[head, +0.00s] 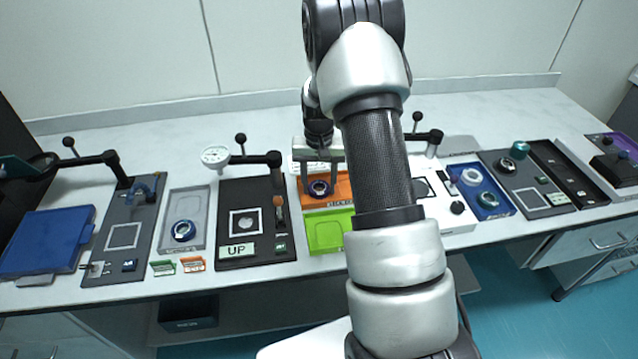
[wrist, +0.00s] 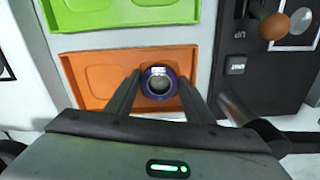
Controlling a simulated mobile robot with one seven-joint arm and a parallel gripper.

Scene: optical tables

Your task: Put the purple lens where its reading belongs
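The purple lens (head: 319,188), a dark purple ring with a clear centre, lies in the orange tray (head: 342,188). In the wrist view the lens (wrist: 159,83) sits near the tray's end, between the finger lines of my gripper (wrist: 159,80). In the head view my gripper (head: 321,172) is just above the lens, fingers apart, pointing down. A narrow gap shows on each side of the lens, and I see no grip on it. The green tray (head: 327,232) is in front of the orange one and looks empty. My arm hides the right parts of both trays.
A grey tray (head: 186,209) holds another ringed lens (head: 184,230). Right are a white instrument (head: 458,222) and a blue tray (head: 507,207) holding lenses.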

